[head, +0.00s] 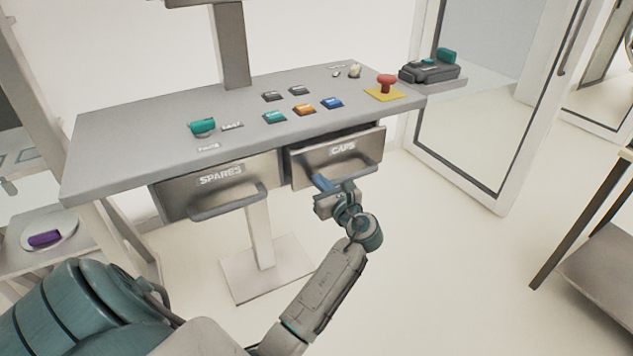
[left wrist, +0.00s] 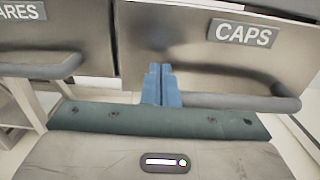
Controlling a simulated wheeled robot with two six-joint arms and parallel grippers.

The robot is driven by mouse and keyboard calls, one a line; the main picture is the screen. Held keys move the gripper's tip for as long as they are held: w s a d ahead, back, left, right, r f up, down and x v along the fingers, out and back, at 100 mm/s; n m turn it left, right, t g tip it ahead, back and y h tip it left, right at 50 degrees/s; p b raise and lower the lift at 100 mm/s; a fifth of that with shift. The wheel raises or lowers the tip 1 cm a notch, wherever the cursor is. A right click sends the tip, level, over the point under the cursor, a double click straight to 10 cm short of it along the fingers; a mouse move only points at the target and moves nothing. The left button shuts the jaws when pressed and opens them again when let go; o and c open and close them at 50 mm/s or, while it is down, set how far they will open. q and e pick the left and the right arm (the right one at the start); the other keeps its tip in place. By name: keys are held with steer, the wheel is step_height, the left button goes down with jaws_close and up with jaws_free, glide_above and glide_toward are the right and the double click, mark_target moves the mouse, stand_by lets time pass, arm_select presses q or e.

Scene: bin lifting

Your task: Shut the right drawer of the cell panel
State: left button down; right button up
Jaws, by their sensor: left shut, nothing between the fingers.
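The right drawer (head: 340,150), labelled CAPS, hangs under the grey cell panel (head: 240,112). It stands a little open, with a dark gap above its front. Its grey bar handle (head: 358,172) sticks out at the lower edge; it also shows in the left wrist view (left wrist: 245,102). My left gripper (head: 322,183) is at the lower left part of this drawer front, by the handle's left end. In the left wrist view its blue fingers (left wrist: 161,84) are together and empty, pointing at the drawer front. I cannot tell whether they touch it. My right gripper is out of view.
The left drawer (head: 218,182), labelled SPARES, has its own protruding handle (head: 228,204) just left of my gripper. Buttons and a red emergency stop (head: 386,82) sit on the panel top. A dark table (head: 600,230) stands far right; the floor between is clear.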

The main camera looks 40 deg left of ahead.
mark_target(311, 168)
arm_select(q)
steer(key=shift+b+x, duration=0.45)
steer(key=shift+x, duration=0.65)
steer(key=shift+w+a, duration=0.1)
steer(key=shift+a, duration=0.2)
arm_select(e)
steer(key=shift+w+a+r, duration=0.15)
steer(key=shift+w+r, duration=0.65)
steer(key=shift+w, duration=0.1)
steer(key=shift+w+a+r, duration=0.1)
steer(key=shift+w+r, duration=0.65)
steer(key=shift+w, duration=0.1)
arm_select(q)
steer(key=shift+w+a, duration=0.15)
steer(key=shift+a, duration=0.1)
steer(key=p+x, duration=0.1)
steer(key=x, duration=0.3)
steer(key=shift+d+r, duration=0.1)
steer(key=shift+r, duration=0.1)
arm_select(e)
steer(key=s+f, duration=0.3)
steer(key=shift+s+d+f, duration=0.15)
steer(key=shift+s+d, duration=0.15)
arm_select(q)
steer(key=shift+r, duration=0.1)
steer(key=shift+p, duration=0.3)
